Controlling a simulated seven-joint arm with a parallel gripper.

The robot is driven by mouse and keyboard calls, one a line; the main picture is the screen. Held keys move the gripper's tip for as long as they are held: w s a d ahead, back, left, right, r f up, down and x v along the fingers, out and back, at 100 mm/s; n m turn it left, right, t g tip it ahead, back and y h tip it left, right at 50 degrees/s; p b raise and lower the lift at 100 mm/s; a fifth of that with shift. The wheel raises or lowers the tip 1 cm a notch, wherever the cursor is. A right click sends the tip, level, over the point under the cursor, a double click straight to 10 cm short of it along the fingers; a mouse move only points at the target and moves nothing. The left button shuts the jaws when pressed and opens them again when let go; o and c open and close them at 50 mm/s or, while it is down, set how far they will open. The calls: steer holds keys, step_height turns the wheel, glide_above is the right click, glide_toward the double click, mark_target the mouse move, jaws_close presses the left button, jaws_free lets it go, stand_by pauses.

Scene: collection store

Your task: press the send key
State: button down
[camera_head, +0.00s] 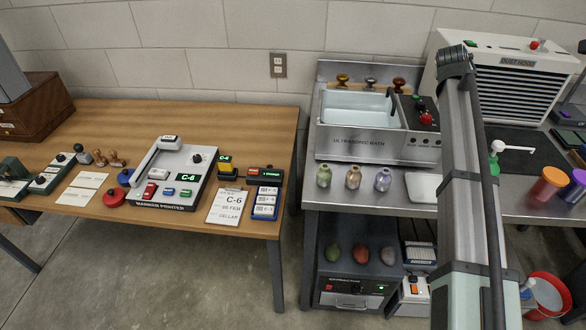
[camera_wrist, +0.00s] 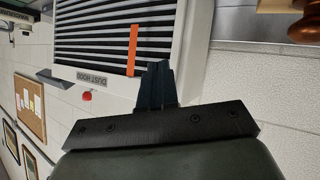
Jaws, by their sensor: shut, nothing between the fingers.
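My gripper (camera_wrist: 156,84) is shut and empty in the wrist view, raised in front of the dust hood (camera_wrist: 120,40) and touching nothing that I can see. In the head view my arm stands upright at the right and its fingertips cannot be made out. No key reads clearly as "send". The marker printer (camera_head: 205,160) on the wooden table has a red key (camera_head: 150,190), a green key (camera_head: 186,193) and a green C-6 display (camera_head: 187,178). A small device with a red part and a green display (camera_head: 265,174) stands to its right. My gripper is far from both.
The wooden table (camera_head: 240,120) also holds stamps, cards, a C-6 sheet (camera_head: 226,205) and a blue label holder (camera_head: 265,202). The ultrasonic bath (camera_head: 360,143) and several small bottles stand on the steel bench (camera_head: 320,195). A floor gap separates table and bench.

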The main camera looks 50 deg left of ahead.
steer(key=shift+m+g+h, duration=0.5)
steer(key=s+a, duration=0.8)
steer(key=s, duration=0.1)
steer(key=s+a, duration=0.8)
steer(key=s, duration=0.1)
steer(key=s+a, duration=0.9)
steer(key=s, duration=0.1)
steer(key=shift+f, duration=0.4)
steer(key=s+a+f+n, duration=0.1)
steer(key=s+a+f, duration=0.2)
steer(key=s, duration=0.3)
steer(key=s+a+f, duration=0.2)
steer(key=s+f, duration=0.2)
steer(key=s, duration=0.2)
steer(key=n+g+h, duration=0.1)
steer(key=n+h, duration=0.1)
glide_above(251, 171)
step_height(251, 171, down, 10)
steer(key=shift+s+f, duration=0.1)
steer(key=shift+f, duration=0.05)
steer(key=shift+f, duration=0.15)
steer(key=shift+f, duration=4.3)
